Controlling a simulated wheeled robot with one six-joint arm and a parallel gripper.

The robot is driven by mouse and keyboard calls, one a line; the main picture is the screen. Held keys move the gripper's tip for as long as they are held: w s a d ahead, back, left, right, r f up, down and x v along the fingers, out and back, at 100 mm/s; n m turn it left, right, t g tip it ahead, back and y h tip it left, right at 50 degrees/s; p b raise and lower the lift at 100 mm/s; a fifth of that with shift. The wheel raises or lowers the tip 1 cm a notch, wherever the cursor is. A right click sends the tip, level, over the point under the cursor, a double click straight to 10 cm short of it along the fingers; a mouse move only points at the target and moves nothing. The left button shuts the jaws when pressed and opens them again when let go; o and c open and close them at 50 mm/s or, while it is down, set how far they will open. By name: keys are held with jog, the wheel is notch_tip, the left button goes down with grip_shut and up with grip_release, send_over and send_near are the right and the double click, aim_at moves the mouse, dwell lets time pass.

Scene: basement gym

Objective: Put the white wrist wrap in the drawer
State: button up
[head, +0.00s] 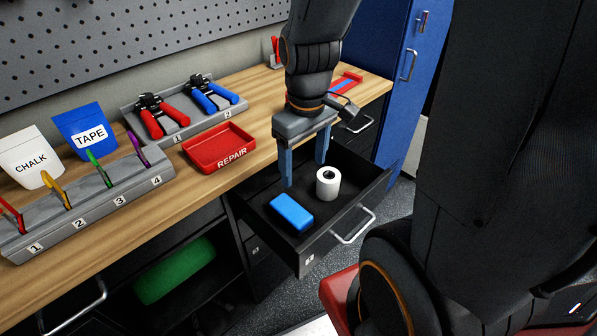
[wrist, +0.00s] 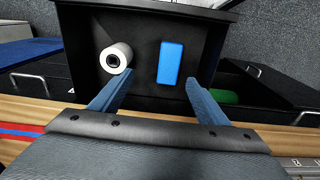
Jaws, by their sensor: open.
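The white wrist wrap (head: 328,183) is a small white roll inside the open black drawer (head: 330,239), on the drawer floor. In the wrist view the wrap (wrist: 116,57) is on the left side of the drawer (wrist: 196,108). A blue block (head: 291,213) lies in the drawer too, and it shows right of the wrap in the wrist view (wrist: 172,62). My gripper (head: 305,174) is above the drawer, pointing down, with its fingers apart and nothing between them. In the wrist view, its fingers (wrist: 156,90) are spread, and the wrap is apart from them.
A red REPAIR tray (head: 212,166), a grey plier rack (head: 205,122) and a numbered grey holder (head: 80,214) stand on the wooden bench (head: 195,197). CHALK (head: 31,158) and TAPE (head: 85,134) bins stand at the left. A green roll (head: 175,270) lies on a shelf below. A blue cabinet (head: 405,90) stands behind.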

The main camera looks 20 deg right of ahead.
jog(key=s+a+m, duration=0.2)
jog(key=m, duration=0.1)
jog(key=shift+s+a+f+m, duration=0.1)
jog(key=shift+s+a+m, duration=0.05)
jog(key=shift+a+m, duration=0.15)
dwell(1.1)
